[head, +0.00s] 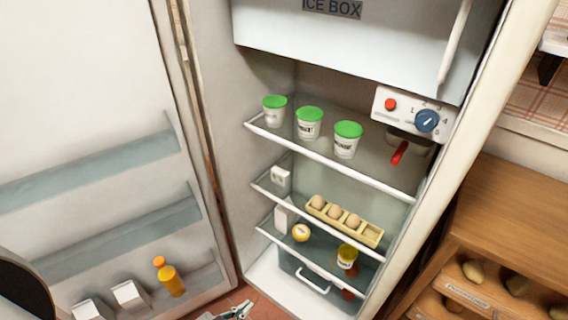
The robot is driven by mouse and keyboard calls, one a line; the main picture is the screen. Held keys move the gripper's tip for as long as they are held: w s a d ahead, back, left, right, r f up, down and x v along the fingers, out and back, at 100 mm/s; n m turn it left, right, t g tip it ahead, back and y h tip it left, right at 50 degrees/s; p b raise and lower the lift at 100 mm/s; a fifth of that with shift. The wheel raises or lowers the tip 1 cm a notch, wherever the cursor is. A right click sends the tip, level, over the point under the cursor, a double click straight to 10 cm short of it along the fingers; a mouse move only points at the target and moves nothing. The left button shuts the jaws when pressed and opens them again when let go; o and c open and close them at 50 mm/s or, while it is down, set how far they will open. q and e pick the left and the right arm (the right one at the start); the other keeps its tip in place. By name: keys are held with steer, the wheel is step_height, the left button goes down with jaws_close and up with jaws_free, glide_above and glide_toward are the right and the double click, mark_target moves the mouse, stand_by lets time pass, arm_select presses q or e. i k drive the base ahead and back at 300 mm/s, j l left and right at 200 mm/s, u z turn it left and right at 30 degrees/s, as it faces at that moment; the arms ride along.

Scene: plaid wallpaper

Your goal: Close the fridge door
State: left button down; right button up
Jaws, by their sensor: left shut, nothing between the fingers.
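The fridge (330,170) stands open in the middle of the head view, its shelves in plain sight. Its door (85,85) is swung wide to the left, with the inner side and its racks facing me. The hinge side lies between the door and the fridge's left wall. My left gripper (242,311) shows at the bottom edge, low in front of the fridge opening and to the right of the door's lower racks. Its fingers are shut and empty. I cannot tell whether it touches the door. My right gripper is out of view.
Green-lidded tubs (309,124) stand on the top shelf, and an egg tray (344,222) is lower down. An orange bottle (171,279) and white cartons (130,296) sit in the door's bottom rack. A wooden shelf unit (520,215) stands close on the right.

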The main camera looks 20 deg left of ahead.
mark_target(105, 173)
steer(key=k+j+u, duration=0.2)
steer(key=j, duration=0.2)
steer(key=j+u, duration=0.2)
steer(key=j, duration=0.2)
steer(key=j+u, duration=0.2)
steer(key=j, duration=0.25)
